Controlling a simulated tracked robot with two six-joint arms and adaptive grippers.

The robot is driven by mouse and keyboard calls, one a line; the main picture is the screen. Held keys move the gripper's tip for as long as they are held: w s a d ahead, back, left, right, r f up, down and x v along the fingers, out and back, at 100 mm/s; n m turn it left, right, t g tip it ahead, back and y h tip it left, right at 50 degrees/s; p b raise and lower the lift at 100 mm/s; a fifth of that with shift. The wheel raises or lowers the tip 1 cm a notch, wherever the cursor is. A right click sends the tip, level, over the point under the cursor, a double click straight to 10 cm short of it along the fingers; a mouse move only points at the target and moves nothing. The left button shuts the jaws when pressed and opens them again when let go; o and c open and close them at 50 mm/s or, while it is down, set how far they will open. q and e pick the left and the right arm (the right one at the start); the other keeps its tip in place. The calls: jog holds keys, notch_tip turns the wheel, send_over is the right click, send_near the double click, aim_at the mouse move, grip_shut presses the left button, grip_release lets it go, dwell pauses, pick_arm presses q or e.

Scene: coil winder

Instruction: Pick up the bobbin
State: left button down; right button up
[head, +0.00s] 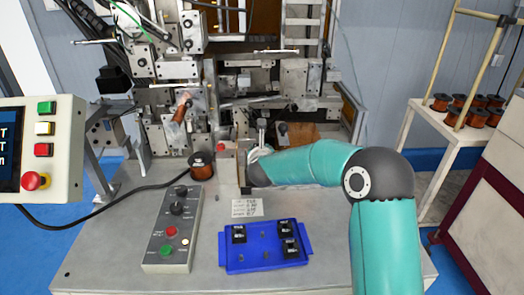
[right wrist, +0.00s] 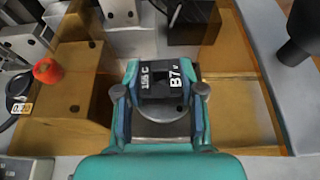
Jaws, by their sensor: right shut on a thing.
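A small black bobbin (right wrist: 165,82) with white print "155 C" and "B7" sits between the fingers of my right gripper (right wrist: 163,95) in the right wrist view. The fingers are shut on its sides. In the head view my right gripper (head: 244,172) is at the front of the winding machine, above the grey table, partly hidden by my wrist; the held bobbin cannot be made out clearly there. Several similar black bobbins (head: 239,234) stand in the blue tray (head: 264,264) at the table's front. My left gripper is not in view.
The winder (head: 180,90) fills the back of the table. A copper wire spool (head: 201,166) and a grey control box (head: 172,228) stand left of the tray. A paper label (head: 247,208) lies behind it. A brown block (right wrist: 70,90) with a red knob (right wrist: 46,70) is beside my right gripper.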

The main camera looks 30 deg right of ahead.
jog(key=shift+a, duration=0.15)
jog(key=shift+w+r, duration=0.15)
jog(key=shift+r, duration=0.4)
notch_tip(320, 180, up, 19)
jog(key=p, duration=0.4)
jog(key=shift+p, duration=0.35)
jog(key=shift+f, duration=0.1)
